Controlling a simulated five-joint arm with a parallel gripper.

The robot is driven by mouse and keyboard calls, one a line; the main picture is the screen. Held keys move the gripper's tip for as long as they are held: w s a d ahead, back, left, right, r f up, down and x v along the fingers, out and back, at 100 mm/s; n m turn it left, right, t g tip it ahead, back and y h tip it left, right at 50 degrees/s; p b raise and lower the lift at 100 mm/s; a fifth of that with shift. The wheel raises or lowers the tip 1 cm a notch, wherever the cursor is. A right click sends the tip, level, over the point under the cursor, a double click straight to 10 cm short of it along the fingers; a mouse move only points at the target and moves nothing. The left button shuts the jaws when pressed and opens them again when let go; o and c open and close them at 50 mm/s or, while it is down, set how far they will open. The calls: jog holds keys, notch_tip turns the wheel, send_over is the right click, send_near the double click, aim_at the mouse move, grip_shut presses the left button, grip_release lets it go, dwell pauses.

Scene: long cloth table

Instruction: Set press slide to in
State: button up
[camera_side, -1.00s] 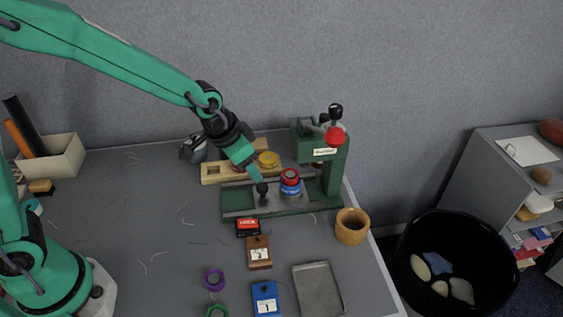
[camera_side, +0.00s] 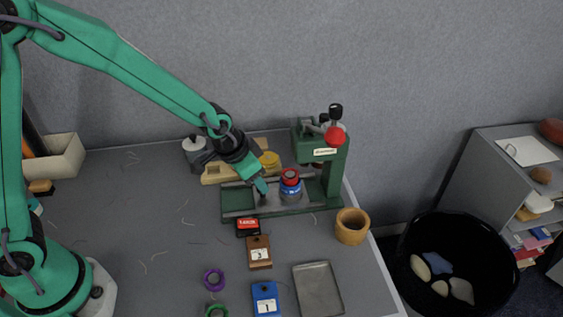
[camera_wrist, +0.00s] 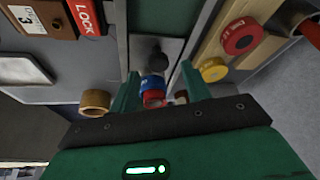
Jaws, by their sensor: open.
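The green press (camera_side: 332,178) stands at the far right of the table, its head raised on the right side of its base. Its grey slide (camera_side: 274,192) lies in the track, and a blue and red round piece (camera_side: 290,190) sits on it, left of the head and not under it. My gripper (camera_side: 262,190) is open, lowered at the left part of the slide and covering most of the black knob there. In the wrist view, the black knob (camera_wrist: 157,56) shows beyond the blue and red piece (camera_wrist: 152,86), between my open fingers. Contact cannot be told.
A wooden rack (camera_side: 216,174) with a yellow ring stands behind the press. A red lock box (camera_side: 247,228), brown block (camera_side: 259,252), blue block (camera_side: 265,298), metal tray (camera_side: 318,290) and wooden cup (camera_side: 352,226) lie in front. The left-middle table is mostly clear.

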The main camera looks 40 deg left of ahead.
jog(key=shift+x, duration=1.45)
jog(key=shift+c, duration=0.5)
jog(key=shift+w+d, duration=0.1)
grip_shut()
